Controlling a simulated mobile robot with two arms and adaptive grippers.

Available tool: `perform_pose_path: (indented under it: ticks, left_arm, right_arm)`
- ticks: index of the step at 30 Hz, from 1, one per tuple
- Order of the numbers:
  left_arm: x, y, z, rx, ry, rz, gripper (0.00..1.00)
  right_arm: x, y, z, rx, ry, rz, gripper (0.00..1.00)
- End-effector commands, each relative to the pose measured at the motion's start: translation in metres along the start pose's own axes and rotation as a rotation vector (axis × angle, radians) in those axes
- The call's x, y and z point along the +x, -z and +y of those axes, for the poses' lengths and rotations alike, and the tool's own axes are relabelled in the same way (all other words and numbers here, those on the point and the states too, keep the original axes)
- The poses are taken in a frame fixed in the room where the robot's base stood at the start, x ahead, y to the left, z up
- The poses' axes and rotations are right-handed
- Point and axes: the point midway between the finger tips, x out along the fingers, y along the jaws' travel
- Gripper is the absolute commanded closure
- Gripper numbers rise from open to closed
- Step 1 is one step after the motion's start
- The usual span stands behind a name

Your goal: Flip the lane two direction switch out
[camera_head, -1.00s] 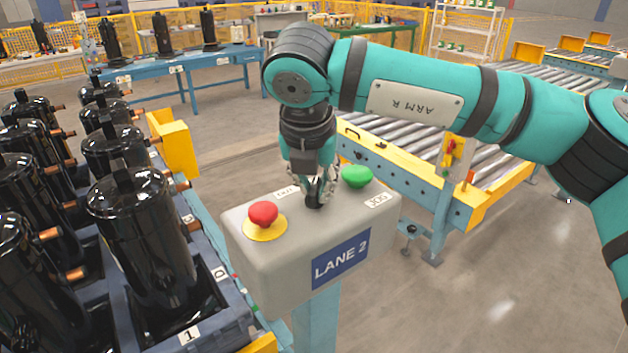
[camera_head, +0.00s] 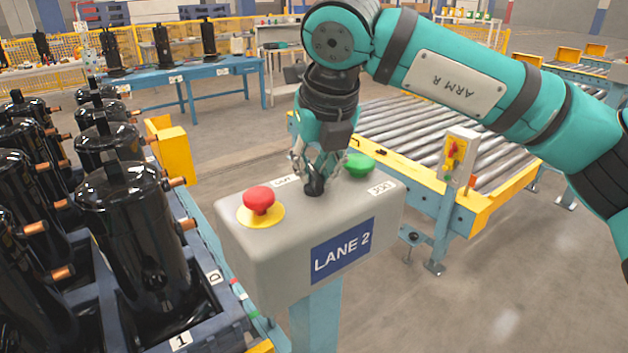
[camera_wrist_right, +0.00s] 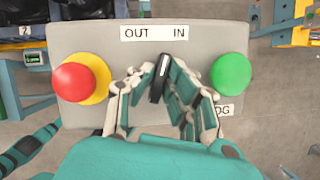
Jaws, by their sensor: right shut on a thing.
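The grey LANE 2 control box (camera_head: 285,265) stands on a blue post in the head view. Its direction switch is a black knob with a white line, seen in the right wrist view (camera_wrist_right: 158,84), between the OUT label (camera_wrist_right: 135,33) and the IN label (camera_wrist_right: 179,32) side. The line tilts slightly right, towards IN. My right gripper (camera_head: 314,186) reaches down from above, its fingers shut on both sides of the knob; they also show in the right wrist view (camera_wrist_right: 157,92). The fingers partly hide the knob in the head view. My left gripper is not in view.
A red mushroom button (camera_head: 259,199) on a yellow disc sits left of the switch, and a green button (camera_head: 359,164) sits close on its right. Black compressors (camera_head: 137,235) crowd the pallet at left. A roller conveyor (camera_head: 440,140) lies behind the box.

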Motion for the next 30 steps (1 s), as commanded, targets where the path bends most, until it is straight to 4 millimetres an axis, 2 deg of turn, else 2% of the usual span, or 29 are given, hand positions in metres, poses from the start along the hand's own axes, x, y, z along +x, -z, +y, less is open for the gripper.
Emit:
perform_pose_path:
  ticks: [3, 11, 30]
  left_arm:
    - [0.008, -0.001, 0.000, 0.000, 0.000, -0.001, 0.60]
    - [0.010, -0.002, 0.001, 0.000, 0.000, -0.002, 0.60]
    - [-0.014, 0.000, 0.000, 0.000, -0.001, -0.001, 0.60]
  right_arm:
    - [0.002, 0.000, -0.001, -0.100, -0.045, -0.002, 1.00]
    - [0.000, -0.001, -0.002, -0.328, -0.140, -0.001, 1.00]
    - [-0.002, -0.004, -0.004, -0.846, -0.353, -0.001, 1.00]
